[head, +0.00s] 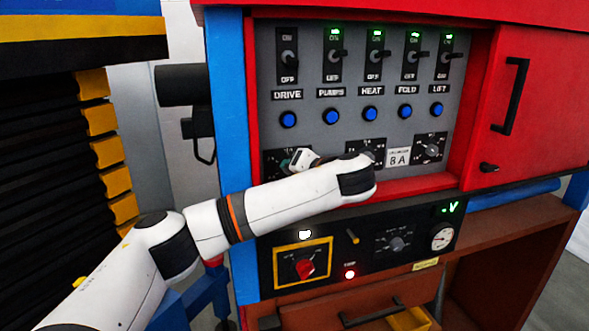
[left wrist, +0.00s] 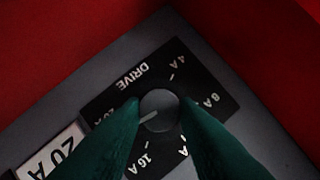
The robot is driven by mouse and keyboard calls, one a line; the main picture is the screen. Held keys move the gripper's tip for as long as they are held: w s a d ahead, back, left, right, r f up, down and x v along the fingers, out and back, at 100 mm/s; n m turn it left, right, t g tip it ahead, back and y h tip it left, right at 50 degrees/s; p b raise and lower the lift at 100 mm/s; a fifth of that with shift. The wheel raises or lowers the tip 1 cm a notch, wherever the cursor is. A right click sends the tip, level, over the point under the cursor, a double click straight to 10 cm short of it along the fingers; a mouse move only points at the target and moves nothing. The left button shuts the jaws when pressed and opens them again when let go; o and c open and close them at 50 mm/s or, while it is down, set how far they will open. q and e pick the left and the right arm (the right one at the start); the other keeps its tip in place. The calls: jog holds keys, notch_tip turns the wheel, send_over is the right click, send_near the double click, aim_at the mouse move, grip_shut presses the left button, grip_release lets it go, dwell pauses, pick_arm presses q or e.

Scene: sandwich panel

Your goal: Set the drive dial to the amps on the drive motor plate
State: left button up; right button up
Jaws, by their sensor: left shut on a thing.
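The drive dial (left wrist: 160,108) is a round grey knob on a black plate marked DRIVE, seen upside down in the left wrist view. Its white pointer line slants down-left, between the 20 A and 16 A marks and closer to 20 A. The 4 A and 8 A marks are clear; others are partly hidden by the fingers. My left gripper (left wrist: 160,116) is shut on the knob, one green finger on each side. No drive motor plate can be identified for sure.
A white label reading 20 A (left wrist: 52,150) sits beside the drive dial. Another label reading 8 A (head: 398,157) is farther right. The drive switch (head: 288,60) is unlit; the other switches (head: 377,52) show green lights. A red door (head: 545,110) stands at right.

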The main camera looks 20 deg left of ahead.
pick_arm(q)
jog(key=shift+d+f+m+y, duration=0.1)
jog(key=shift+f+m+y, duration=0.1)
jog(key=shift+m+y, duration=1)
jog(key=shift+m+h, duration=0.3)
jog(key=shift+m, duration=0.1)
jog(key=o, duration=1)
